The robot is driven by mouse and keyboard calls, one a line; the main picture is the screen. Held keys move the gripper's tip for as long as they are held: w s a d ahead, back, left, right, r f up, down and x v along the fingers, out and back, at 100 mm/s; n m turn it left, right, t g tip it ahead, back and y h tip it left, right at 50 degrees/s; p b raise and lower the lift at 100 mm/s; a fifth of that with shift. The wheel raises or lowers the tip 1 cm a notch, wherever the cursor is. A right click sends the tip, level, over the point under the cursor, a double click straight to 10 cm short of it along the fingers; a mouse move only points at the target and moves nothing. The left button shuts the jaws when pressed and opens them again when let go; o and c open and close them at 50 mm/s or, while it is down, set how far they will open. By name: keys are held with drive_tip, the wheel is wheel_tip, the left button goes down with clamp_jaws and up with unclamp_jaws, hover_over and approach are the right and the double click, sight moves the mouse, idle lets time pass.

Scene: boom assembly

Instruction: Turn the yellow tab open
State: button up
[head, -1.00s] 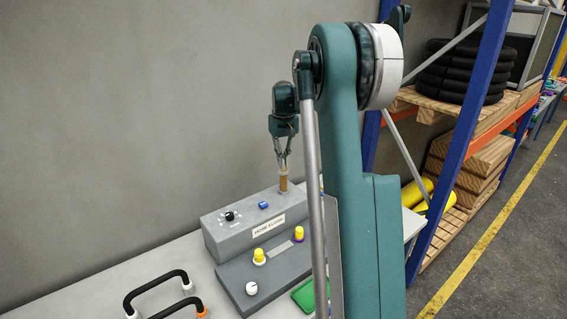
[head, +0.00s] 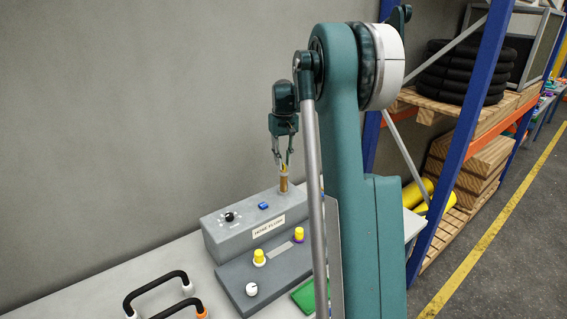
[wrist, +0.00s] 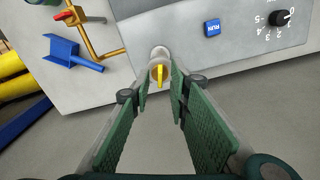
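The yellow tab (wrist: 160,76) sits on a pale round cap atop a short upright brown-gold pipe (head: 283,184) at the back of the grey console. In the wrist view the tab points along the gap between my fingers. A bit of the yellow tab (head: 283,168) also shows in the head view between the fingertips. My gripper (head: 283,162) points down over the pipe. In the wrist view my gripper (wrist: 162,88) is open, with a green pad on each side of the tab and space between. I cannot tell whether the tips reach down to the tab's height.
The grey console (head: 225,236) carries a black dial (head: 229,216), a blue button (head: 263,205) and yellow knobs (head: 259,256). Black handles (head: 155,287) lie at the front left.

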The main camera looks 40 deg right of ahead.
wheel_tip(320, 180, up, 11)
drive_tip(key=shift+r, duration=0.15)
idle(0.4)
drive_tip(key=shift+a, duration=0.1)
idle(0.5)
drive_tip(key=s+a+n+t+b, duration=0.1)
drive_tip(key=s+a, duration=0.5)
drive_tip(key=a, duration=0.3)
drive_tip(key=s+a+r+t+b, duration=0.1)
drive_tip(key=s+a, duration=0.5)
drive_tip(key=a, duration=0.3)
drive_tip(key=s+a+n+t+b, duration=0.1)
drive_tip(key=s+a+b, duration=0.1)
drive_tip(key=s+a, duration=0.6)
drive_tip(key=s+a+f+n+t+b, duration=0.1)
drive_tip(key=s+a+f+t+b, duration=0.2)
drive_tip(key=s+a+f, duration=1.2)
drive_tip(key=s+a+t, duration=0.1)
drive_tip(key=s, duration=0.3)
drive_tip(key=shift+a+f, duration=0.25)
drive_tip(key=shift+a, duration=0.15)
drive_tip(key=shift+s, duration=0.1)
idle(1.4)
